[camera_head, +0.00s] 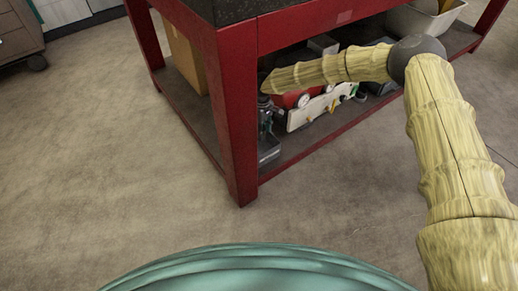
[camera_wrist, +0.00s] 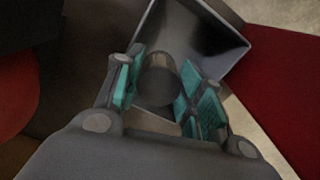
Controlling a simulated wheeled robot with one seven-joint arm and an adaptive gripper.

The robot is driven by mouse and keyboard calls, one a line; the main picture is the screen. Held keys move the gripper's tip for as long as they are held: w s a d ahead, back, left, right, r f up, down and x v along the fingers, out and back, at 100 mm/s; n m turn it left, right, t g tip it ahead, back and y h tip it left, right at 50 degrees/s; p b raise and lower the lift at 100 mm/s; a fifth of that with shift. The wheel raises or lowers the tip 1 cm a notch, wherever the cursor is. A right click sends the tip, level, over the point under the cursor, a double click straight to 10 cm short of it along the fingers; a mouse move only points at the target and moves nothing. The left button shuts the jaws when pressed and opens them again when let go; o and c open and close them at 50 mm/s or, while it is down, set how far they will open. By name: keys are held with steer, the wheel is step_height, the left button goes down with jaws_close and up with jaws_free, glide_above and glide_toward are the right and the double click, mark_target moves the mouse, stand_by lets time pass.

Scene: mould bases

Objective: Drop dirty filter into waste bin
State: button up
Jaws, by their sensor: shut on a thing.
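In the wrist view my gripper (camera_wrist: 160,88) has its teal-padded fingers closed on a dark, round-ended cylinder, which I take to be the dirty filter (camera_wrist: 158,84). A grey metal open-topped container (camera_wrist: 218,42), which looks like the waste bin, lies just beyond the fingertips at the top. The filter's end overlaps the container's near side in the picture; I cannot tell whether it is inside or above it. In the head view my forearm reaches left in front of the red bench, and the gripper area is small and partly hidden behind the bench leg.
The red bench (camera_head: 232,120) has a front leg close to the gripper and a lower shelf crowded with a white-and-red part (camera_head: 318,106) and other items. A light tray (camera_head: 425,20) stands at the shelf's right. Open floor (camera_head: 110,160) lies left of the bench.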

steer(key=shift+f, duration=0.3)
steer(key=o, duration=1.1)
steer(key=shift+r, duration=0.15)
step_height(320, 180, up, 7)
steer(key=shift+r, duration=0.15)
steer(key=shift+s, duration=0.15)
